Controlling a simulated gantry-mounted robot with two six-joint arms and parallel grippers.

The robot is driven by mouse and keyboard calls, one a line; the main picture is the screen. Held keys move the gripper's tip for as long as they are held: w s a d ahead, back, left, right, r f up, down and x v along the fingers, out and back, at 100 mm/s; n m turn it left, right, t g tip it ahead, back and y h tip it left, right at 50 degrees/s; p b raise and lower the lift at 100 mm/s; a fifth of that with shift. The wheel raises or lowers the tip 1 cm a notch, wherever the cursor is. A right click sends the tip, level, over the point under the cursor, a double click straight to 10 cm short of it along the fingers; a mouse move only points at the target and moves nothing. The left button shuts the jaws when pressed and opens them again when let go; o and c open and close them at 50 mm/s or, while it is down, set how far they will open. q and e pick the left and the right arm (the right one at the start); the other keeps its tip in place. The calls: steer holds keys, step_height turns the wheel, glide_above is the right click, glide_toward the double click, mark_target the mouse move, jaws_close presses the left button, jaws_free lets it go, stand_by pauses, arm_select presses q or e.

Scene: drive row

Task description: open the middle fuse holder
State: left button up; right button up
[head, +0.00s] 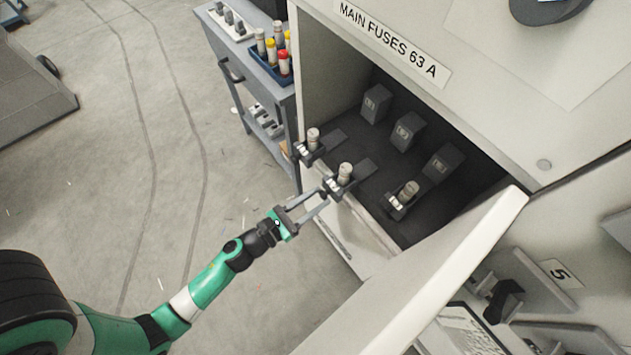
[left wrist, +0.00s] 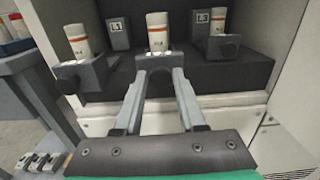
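The middle fuse holder (head: 338,185) is dark grey with a pale fuse (head: 345,172) standing upright in it, at the front of the dark cabinet shelf. The fuse also shows in the left wrist view (left wrist: 157,34), with the holder's grey front (left wrist: 158,62) below it. My left gripper (head: 325,194) has its fingers apart, with the tips at either side of that front. The fingertips (left wrist: 160,76) overlap the holder in view, so I cannot tell whether they press on it. My right gripper is in neither view.
Similar holders with fuses stand to the left (head: 307,147) and right (head: 401,201) of the middle one. Labelled grey blocks (head: 407,131) stand behind. The open cabinet door (head: 440,275) slants across the lower right. A cart (head: 262,70) with spare fuses stands left of the cabinet.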

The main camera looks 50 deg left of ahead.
arm_select(q)
steer(key=o, duration=0.3)
steer(key=s+p, duration=0.1)
steer(key=s, duration=1)
steer(key=shift+s, duration=0.3)
stand_by(0.3)
